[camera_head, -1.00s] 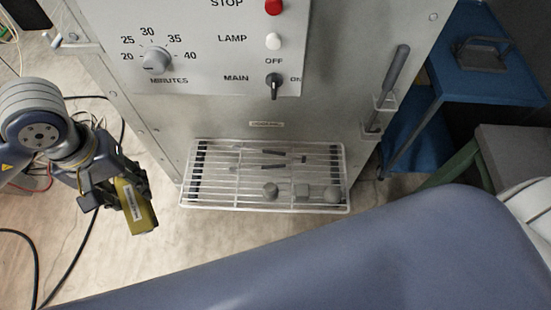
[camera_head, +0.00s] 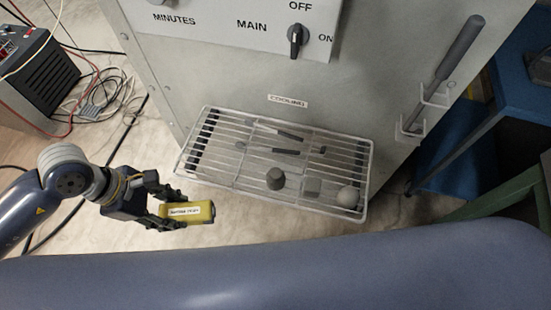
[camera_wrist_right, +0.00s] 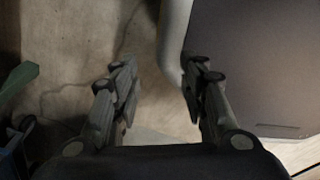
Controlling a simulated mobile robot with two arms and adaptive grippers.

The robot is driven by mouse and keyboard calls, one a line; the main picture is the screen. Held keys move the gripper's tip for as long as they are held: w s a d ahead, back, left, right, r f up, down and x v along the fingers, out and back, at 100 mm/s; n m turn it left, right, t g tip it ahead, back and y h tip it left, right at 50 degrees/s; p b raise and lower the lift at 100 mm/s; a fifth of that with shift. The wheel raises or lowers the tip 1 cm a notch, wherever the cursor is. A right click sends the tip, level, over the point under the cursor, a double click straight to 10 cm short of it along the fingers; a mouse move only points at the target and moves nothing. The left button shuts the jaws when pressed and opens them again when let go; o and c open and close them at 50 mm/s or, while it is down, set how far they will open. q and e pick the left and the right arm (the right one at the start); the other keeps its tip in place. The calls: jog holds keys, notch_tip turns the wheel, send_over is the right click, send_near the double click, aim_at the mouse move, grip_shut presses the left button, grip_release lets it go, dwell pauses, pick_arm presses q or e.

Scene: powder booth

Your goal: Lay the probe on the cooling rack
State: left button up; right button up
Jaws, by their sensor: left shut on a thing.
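The probe, a yellow box with a white label (camera_head: 190,212), is in my left gripper (camera_head: 180,211) in the head view. My left gripper is shut on it and holds it above the floor, left of and a little nearer than the rack. The cooling rack (camera_head: 203,164) is a white wire shelf on the front of the grey cabinet, under a label reading COOLING. My right gripper (camera_wrist_right: 158,90) shows in the right wrist view with its fingers apart and nothing between them.
The rack's left part is bare. A handled tool (camera_head: 455,50) hangs in a bracket at right. Cables cover the floor at left.

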pick_arm(q)
jog(key=shift+s+a+f, duration=0.1)
jog(key=shift+f, duration=0.1)
jog(key=w+d+p, duration=0.2)
jog(key=w+d, duration=0.1)
jog(key=w, duration=0.5)
jog(key=p, duration=0.2)
send_near(211, 167)
jog(key=shift+d+f, duration=0.3)
jog(key=shift+d, duration=0.5)
notch_tip(211, 167, down, 3)
jog(key=shift+f, duration=0.4)
jog(key=o, duration=1)
jog(key=shift+o, duration=0.8)
pick_arm(e)
jog(key=r, duration=0.3)
jog(key=shift+w+a+r, duration=0.1)
jog(key=shift+a+r, duration=0.15)
jog(key=shift+r, duration=0.15)
jog(key=shift+a, duration=0.1)
